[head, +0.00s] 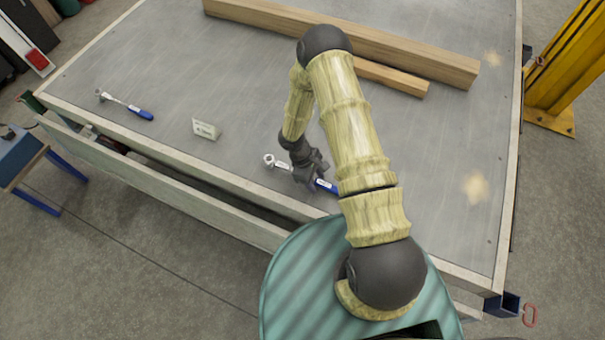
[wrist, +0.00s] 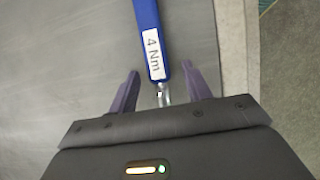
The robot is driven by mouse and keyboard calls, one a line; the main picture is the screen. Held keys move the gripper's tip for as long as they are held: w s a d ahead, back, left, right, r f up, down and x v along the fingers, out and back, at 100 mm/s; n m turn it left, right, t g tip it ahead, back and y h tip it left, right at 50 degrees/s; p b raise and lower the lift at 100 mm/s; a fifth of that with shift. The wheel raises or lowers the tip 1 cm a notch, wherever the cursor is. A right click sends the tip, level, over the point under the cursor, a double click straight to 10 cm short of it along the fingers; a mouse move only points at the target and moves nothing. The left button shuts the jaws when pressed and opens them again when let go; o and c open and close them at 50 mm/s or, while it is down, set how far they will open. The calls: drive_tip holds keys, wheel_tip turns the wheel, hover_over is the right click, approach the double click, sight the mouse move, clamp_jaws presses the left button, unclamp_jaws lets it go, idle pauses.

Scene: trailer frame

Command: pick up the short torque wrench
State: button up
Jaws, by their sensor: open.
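A torque wrench with a blue handle (head: 327,186) and a silver head (head: 269,160) lies on the grey trailer deck, below my gripper (head: 309,169). In the wrist view its handle (wrist: 147,18) has a white label reading 4 Nm, and its shaft (wrist: 162,96) runs back between the fingers. My gripper (wrist: 160,70) is open, with one finger on each side of the wrench. My gripper hides the middle of it in the head view. A second blue-handled wrench (head: 126,104) lies at the left of the deck. I cannot tell for sure which is shorter.
Long wooden beams (head: 400,52) lie at the back. The deck's raised front edge (head: 215,170) runs close to the near wrench. A yellow post (head: 565,70) stands at the right.

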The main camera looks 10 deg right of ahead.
sight(315, 180)
idle(0.4)
clamp_jaws()
drive_tip(key=shift+r, duration=0.1)
wheel_tip(315, 180, up, 10)
drive_tip(key=b, duration=0.1)
idle(0.6)
idle(0.4)
